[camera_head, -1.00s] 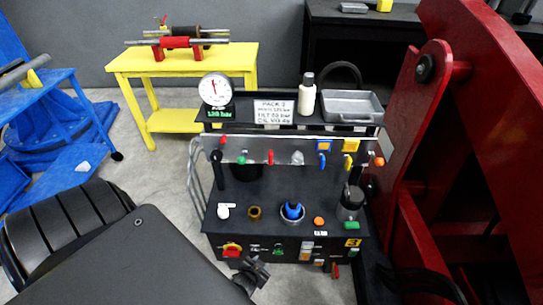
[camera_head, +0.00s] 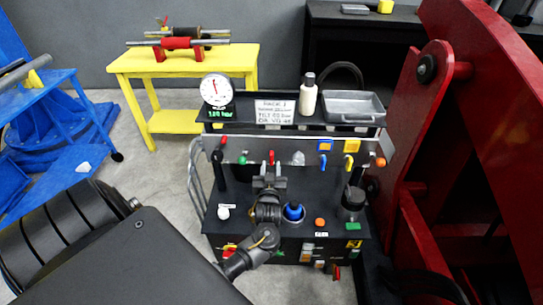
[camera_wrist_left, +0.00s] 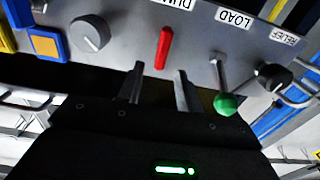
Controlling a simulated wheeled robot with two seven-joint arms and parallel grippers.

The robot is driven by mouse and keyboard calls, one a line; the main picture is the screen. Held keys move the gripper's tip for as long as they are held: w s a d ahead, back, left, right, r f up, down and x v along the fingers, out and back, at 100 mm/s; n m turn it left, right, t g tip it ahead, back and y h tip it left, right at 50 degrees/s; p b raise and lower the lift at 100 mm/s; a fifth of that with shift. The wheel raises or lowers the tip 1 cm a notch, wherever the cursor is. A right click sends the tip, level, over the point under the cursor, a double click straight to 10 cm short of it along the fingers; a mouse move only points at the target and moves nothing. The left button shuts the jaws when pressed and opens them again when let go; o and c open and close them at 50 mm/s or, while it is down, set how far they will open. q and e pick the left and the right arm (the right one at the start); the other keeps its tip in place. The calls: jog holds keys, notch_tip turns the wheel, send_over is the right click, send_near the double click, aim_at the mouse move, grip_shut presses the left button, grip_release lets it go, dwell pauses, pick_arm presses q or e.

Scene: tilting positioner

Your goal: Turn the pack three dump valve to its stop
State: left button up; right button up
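The dump valve lever is a red handle (camera_head: 271,156) on the upright panel of the pack, and it also shows in the left wrist view (camera_wrist_left: 163,47) under a partly cut-off "DUMP" label. The pack (camera_head: 225,240) carries a yellow tag with a 3 (camera_head: 353,244). My left gripper (camera_head: 269,173) is just in front of the panel, below the lever. In the left wrist view its fingers (camera_wrist_left: 158,88) are apart and empty, with the lever just beyond their tips, not visibly touched. My right gripper is not in view.
The green-knobbed load lever (camera_wrist_left: 225,104) and black relief knob (camera_wrist_left: 272,77) sit close on one side, a grey knob (camera_wrist_left: 88,34) on the other. A red frame (camera_head: 425,130) rises close at the right.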

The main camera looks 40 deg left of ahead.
aim_at(271, 158)
pick_arm(q)
jog(key=x, duration=0.6)
jog(key=shift+w+a, duration=0.1)
jog(key=shift+a, duration=0.05)
grip_shut()
